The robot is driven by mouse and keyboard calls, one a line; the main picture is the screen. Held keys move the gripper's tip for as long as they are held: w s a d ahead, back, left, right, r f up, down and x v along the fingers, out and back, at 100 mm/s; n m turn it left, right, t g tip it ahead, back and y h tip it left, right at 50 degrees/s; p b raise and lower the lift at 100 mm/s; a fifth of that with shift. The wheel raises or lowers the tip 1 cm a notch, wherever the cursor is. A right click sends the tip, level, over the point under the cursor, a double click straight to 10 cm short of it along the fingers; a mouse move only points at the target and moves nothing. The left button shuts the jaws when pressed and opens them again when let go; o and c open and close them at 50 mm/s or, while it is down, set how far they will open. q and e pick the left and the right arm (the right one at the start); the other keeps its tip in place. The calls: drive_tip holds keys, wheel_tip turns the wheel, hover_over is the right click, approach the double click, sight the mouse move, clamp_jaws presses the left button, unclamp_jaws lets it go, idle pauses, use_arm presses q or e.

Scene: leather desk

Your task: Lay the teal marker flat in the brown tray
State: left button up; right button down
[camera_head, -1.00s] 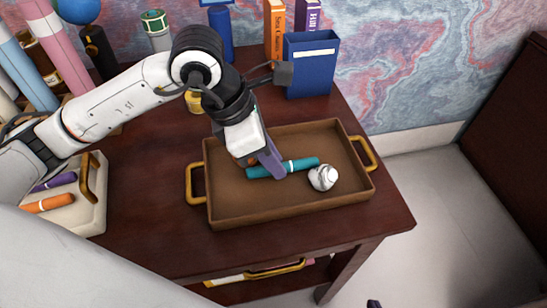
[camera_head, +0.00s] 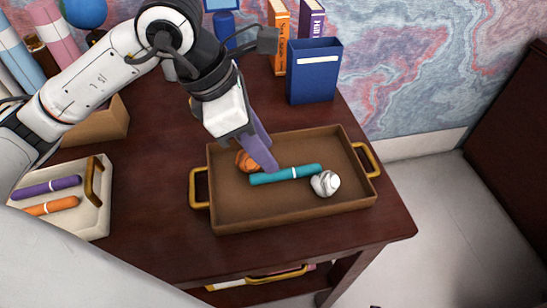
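The teal marker (camera_head: 300,172), with a white band, lies flat on the floor of the brown tray (camera_head: 290,211), in its middle part. My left gripper (camera_head: 270,166) reaches in from the upper left, its purple fingers pointing down at the marker's left half. The fingertips show just behind the marker, and no grip on it is visible. One finger hides the other, so the gap between them cannot be seen. My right gripper is not in view.
In the brown tray are a white ball-like object (camera_head: 325,183) and an orange object (camera_head: 246,161), partly hidden by my gripper. A cream tray (camera_head: 84,222) at left holds a purple marker (camera_head: 47,187) and an orange marker (camera_head: 51,206). A blue box (camera_head: 314,76) stands behind.

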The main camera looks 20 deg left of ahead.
use_arm(q)
drive_tip(key=v, duration=0.5)
drive_tip(key=shift+s+a+r, duration=0.1)
drive_tip(key=shift+a+r, duration=0.05)
drive_tip(key=shift+r, duration=0.25)
drive_tip(key=shift+s+f, duration=0.1)
